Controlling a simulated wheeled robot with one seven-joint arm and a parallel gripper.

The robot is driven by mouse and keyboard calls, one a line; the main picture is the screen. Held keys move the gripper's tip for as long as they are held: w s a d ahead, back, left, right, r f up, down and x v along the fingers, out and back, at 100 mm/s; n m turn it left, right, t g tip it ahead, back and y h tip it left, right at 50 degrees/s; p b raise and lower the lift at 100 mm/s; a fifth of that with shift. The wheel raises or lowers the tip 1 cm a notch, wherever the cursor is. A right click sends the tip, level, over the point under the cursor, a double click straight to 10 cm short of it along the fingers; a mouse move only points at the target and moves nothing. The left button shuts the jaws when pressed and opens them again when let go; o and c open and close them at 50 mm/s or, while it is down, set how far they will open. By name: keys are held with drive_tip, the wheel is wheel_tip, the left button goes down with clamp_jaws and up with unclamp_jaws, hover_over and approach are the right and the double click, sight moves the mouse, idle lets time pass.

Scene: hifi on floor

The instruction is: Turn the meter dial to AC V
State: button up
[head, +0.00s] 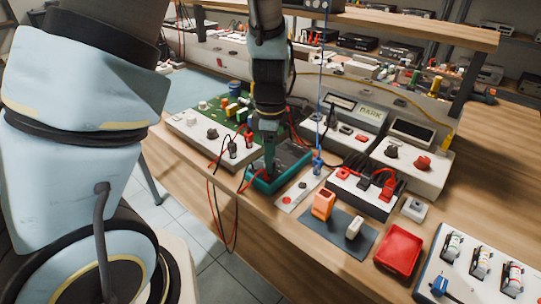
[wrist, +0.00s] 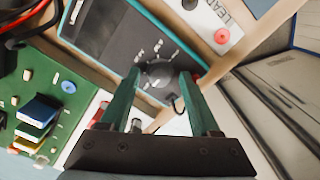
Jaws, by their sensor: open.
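The meter (head: 282,167) is a dark-faced box with a teal rim, lying on the wooden bench below my gripper in the head view. In the wrist view the meter (wrist: 115,40) fills the upper middle, with a dark round dial (wrist: 160,73) near its lower right end. White labels ring the dial, but they are too small and blurred to read surely, and I cannot tell where the dial points. My gripper (wrist: 155,90) is open and empty, its two green fingers reaching down on either side of the dial. In the head view my gripper (head: 270,150) partly hides the meter.
Red and black leads (head: 236,150) run beside the meter and hang over the bench edge. A green circuit board (wrist: 45,110) stands at left in the wrist view. A white lead panel (head: 302,188), an orange block (head: 323,204) and a red tray (head: 398,250) lie to the right.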

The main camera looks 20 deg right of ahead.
clamp_jaws()
idle(0.6)
